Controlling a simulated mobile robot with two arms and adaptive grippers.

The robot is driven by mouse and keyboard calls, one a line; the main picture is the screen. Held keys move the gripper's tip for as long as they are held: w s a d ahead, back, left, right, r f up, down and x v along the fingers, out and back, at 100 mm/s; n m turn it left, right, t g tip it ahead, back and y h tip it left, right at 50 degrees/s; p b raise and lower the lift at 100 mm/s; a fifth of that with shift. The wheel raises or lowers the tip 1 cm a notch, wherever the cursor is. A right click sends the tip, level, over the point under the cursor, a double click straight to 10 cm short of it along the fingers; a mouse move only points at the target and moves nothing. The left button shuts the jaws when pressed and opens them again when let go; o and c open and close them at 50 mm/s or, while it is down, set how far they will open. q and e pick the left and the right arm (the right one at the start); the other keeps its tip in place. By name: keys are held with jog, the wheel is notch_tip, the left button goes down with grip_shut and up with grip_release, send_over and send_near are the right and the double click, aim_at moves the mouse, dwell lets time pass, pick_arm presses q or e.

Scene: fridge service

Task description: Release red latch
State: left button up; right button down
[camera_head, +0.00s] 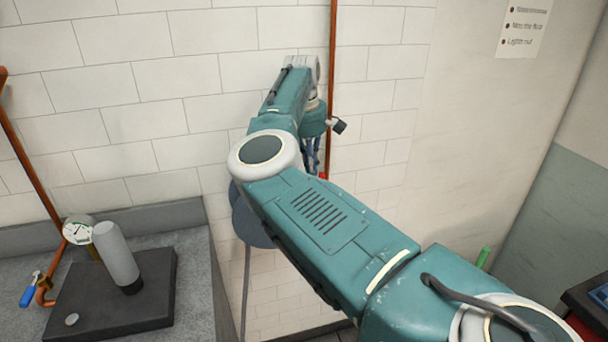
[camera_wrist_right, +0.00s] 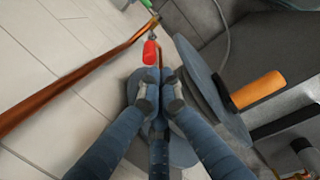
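The red latch (camera_wrist_right: 150,53) shows in the right wrist view as a rounded red piece beside the copper pipe, just beyond my fingertips. A small red part of it (camera_head: 323,176) shows in the head view beside the hand, mostly hidden by my arm. My right gripper (camera_wrist_right: 159,92) has its two grey fingertips apart, with a narrow gap between them. It points at the latch and does not appear to touch it. In the head view the right gripper (camera_head: 313,155) hangs below the wrist, partly hidden. My left gripper is not in view.
A copper pipe (camera_head: 332,40) runs down the tiled wall. A blue-grey disc (camera_wrist_right: 205,90) and an orange handle (camera_wrist_right: 257,90) are right of the fingers in the wrist view. A grey counter (camera_head: 195,260) holds a dark board (camera_head: 150,310), a grey cylinder (camera_head: 115,255) and a gauge (camera_head: 78,230).

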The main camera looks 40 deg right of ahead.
jog(key=shift+s+d+r, duration=0.2)
jog(key=shift+s+d, duration=0.1)
jog(key=shift+d, duration=0.3)
jog(key=shift+s+d+r, duration=0.2)
jog(key=shift+s+d, duration=0.1)
jog(key=shift+d, duration=0.3)
jog(key=shift+s+d, duration=0.15)
jog(key=shift+d, duration=0.05)
jog(key=shift+a+r, duration=0.1)
jog(key=shift+r, duration=0.05)
notch_tip(320, 180, up, 12)
jog(key=a, duration=0.1)
jog(key=shift+a, duration=0.35)
jog(key=shift+f, duration=0.25)
